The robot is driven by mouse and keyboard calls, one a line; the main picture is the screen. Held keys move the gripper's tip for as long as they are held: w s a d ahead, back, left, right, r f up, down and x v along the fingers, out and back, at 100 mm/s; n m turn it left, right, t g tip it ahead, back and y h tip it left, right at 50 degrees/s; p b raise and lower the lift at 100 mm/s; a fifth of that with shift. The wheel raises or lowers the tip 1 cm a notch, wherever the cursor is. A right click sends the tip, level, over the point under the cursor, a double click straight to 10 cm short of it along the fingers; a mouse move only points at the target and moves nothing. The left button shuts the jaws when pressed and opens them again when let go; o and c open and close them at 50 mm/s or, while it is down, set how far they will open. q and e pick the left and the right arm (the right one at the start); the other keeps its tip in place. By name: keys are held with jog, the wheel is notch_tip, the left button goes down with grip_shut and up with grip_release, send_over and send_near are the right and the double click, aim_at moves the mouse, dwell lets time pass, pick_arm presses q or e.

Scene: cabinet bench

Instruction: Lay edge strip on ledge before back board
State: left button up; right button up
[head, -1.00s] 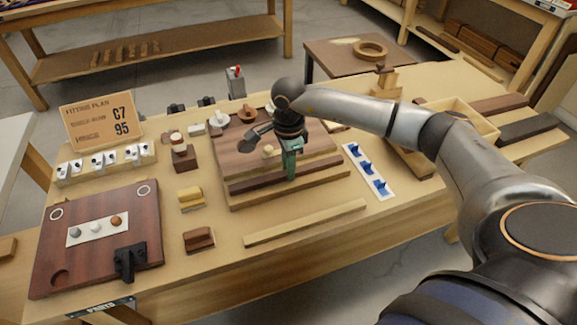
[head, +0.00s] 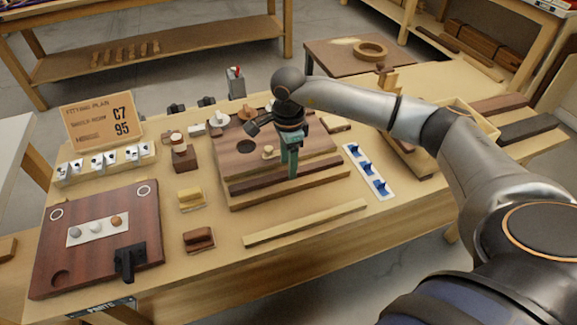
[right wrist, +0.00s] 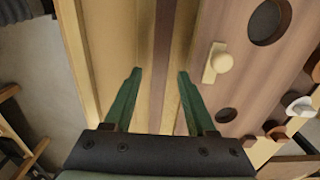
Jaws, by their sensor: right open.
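The dark brown edge strip (head: 255,184) lies flat along the pale ledge (head: 245,202), in front of the brown back board (head: 228,150). In the right wrist view the edge strip (right wrist: 164,45) runs lengthwise between my fingers, with the pale ledge (right wrist: 118,50) left of it and the back board (right wrist: 235,85) on the right. My right gripper (head: 290,176) is open above the strip, pointing down; its fingers (right wrist: 160,72) stand apart on either side of the strip. The gripper hides a short middle part of the strip in the head view. My left gripper is out of view.
A long pale strip (head: 305,223) lies on the bench in front of the ledge. A white plate with blue clips (head: 368,171) is to the right. Small blocks (head: 198,239) and a dark board (head: 95,260) are at left. A round knob (right wrist: 222,62) stands on the back board.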

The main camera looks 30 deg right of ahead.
notch_tip(320, 180, up, 10)
dwell(0.3)
